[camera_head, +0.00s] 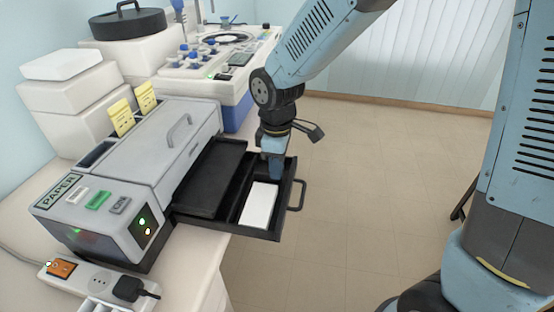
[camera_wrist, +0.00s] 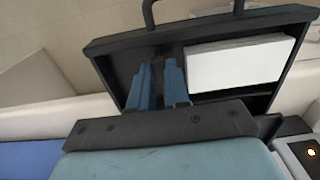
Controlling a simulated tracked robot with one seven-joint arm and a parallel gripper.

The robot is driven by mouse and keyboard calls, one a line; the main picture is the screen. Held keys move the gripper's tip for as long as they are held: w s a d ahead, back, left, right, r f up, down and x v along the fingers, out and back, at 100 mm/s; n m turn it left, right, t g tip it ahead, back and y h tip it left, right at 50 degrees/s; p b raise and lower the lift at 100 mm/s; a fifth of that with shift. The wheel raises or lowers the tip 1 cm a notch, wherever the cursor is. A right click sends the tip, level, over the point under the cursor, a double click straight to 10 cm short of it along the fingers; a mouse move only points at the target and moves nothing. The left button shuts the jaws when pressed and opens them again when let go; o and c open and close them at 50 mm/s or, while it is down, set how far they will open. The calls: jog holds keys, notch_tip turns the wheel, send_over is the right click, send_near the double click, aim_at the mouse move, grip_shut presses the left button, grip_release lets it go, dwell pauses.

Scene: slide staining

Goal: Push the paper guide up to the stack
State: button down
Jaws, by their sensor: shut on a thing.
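The white paper stack (camera_head: 259,206) lies in the open black drawer (camera_head: 290,222) of the grey paper machine (camera_head: 165,140). It also shows in the wrist view (camera_wrist: 236,64), right of my fingers. My gripper (camera_head: 275,172) points down into the drawer at the far end of the stack. In the wrist view my gripper (camera_wrist: 161,84) has its two blue fingers around a dark piece, the paper guide (camera_wrist: 168,57). The guide is beside the stack's left edge there; I cannot tell whether they touch. My fingers hide most of the guide in the head view.
The drawer has a front handle (camera_head: 297,195) and raised rims. A black cover (camera_head: 210,178) lies left of the stack. A power strip (camera_head: 95,284) is at the near left, and a blue-and-white device (camera_head: 215,75) stands behind. The floor right of the drawer is clear.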

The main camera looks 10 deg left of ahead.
jog(key=c, duration=1.1)
grip_release()
notch_tip(320, 180, up, 14)
jog(key=shift+f, duration=0.15)
jog(key=shift+c, duration=0.3)
